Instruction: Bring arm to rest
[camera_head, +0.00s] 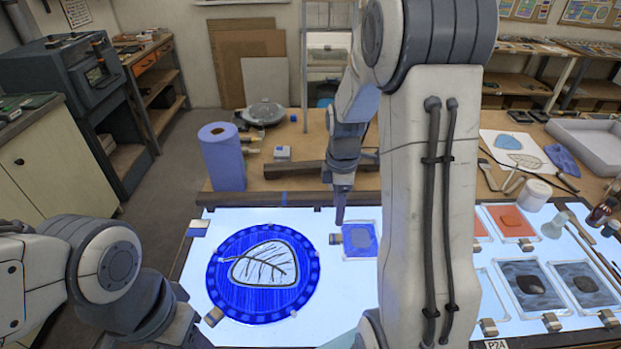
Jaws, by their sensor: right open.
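My right arm rises through the middle of the head view and bends down to its gripper (340,212), whose narrow tip points down over the lit table (320,310). The right gripper is open, with nothing visible in it. Its tip is just above or beside the back edge of a small pane with a blue patch (361,240); I cannot tell whether it touches. A round blue glass disc with a leaf drawing (245,300) lies left of it. My left arm shows at the lower left, but its fingertips are not in view.
A blue paper roll (222,158) stands behind the disc. More panes, orange (511,222) and dark grey (535,287), lie right of my arm. A bottle (602,211), brushes and a grey tray (590,142) crowd the right side. My right arm hides the table's middle.

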